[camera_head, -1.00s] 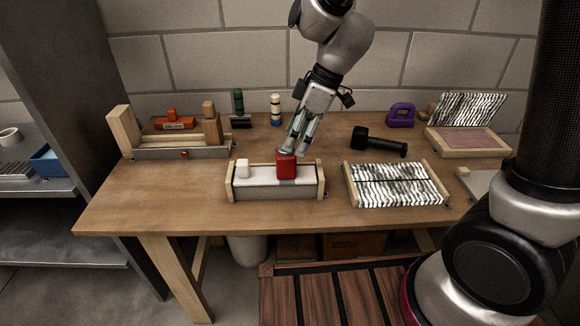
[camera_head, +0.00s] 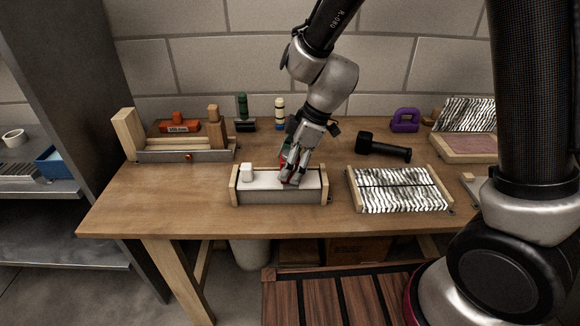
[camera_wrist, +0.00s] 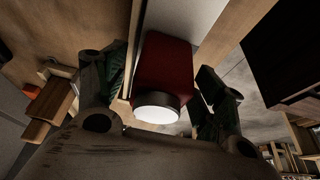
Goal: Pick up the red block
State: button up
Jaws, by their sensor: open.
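The red block (camera_wrist: 163,75) lies between the two open fingers of my gripper (camera_wrist: 160,100) in the wrist view, with a white round face at its near end. I cannot tell whether the fingers touch it. In the head view my gripper (camera_head: 292,178) is down at the right part of the white-topped tray (camera_head: 265,196) with wooden ends and hides most of the block; only a little red (camera_head: 286,181) shows beside the fingers.
A small white block (camera_head: 247,172) stands on the tray's left part. A striped black-and-white panel (camera_head: 400,190) lies to the right, with a black mallet (camera_head: 383,147) behind it. A wooden fixture (camera_head: 180,148) stands at the back left. The table's front left is clear.

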jog(key=c, duration=1.3)
jog(key=shift+r, duration=0.1)
notch_tip(320, 180, up, 10)
jog(key=shift+f, duration=0.1)
